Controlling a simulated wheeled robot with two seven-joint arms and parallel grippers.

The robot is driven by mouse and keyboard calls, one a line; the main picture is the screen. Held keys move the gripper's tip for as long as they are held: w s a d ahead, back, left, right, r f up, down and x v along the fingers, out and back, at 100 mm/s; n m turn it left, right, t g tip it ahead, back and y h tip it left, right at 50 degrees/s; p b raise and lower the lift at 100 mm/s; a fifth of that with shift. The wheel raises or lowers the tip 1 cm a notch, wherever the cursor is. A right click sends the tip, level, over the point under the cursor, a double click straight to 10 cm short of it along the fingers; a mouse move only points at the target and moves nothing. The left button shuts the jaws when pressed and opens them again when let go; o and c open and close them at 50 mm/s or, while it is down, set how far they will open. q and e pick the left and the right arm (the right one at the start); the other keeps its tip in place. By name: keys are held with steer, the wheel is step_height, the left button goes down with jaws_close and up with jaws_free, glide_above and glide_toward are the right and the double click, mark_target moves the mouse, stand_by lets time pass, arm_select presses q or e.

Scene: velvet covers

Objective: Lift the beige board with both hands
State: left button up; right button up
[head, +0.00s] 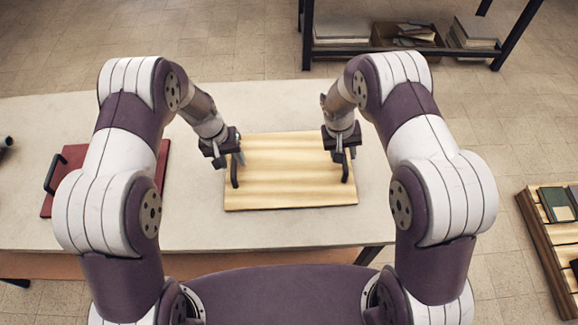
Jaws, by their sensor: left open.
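The beige board (290,170) lies flat on the pale table in the head view, with a dark handle at its left side and another at its right side. My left gripper (229,160) is at the left handle (235,173), above the board's left edge, and it is open. My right gripper (340,152) is above the right handle (346,170) near the board's right edge. Its fingers are small and partly hidden by its own body, so I cannot tell whether they are open or around the handle.
The table (290,232) is bare in front of the board. A dark red board (72,165) with a black handle lies at the left, partly behind my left arm. A shelf (400,52) with boxes stands beyond the table. A wooden crate (546,240) with books is at the right.

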arm_select(q)
steer(key=shift+d+f, duration=0.2)
steer(key=shift+f, duration=1.05)
arm_select(e)
steer(key=shift+d+f, duration=0.25)
steer(key=shift+f, duration=1)
arm_select(q)
jaws_close()
arm_select(e)
jaws_close()
arm_select(q)
steer(key=shift+r, duration=0.1)
arm_select(e)
steer(key=shift+r, duration=0.1)
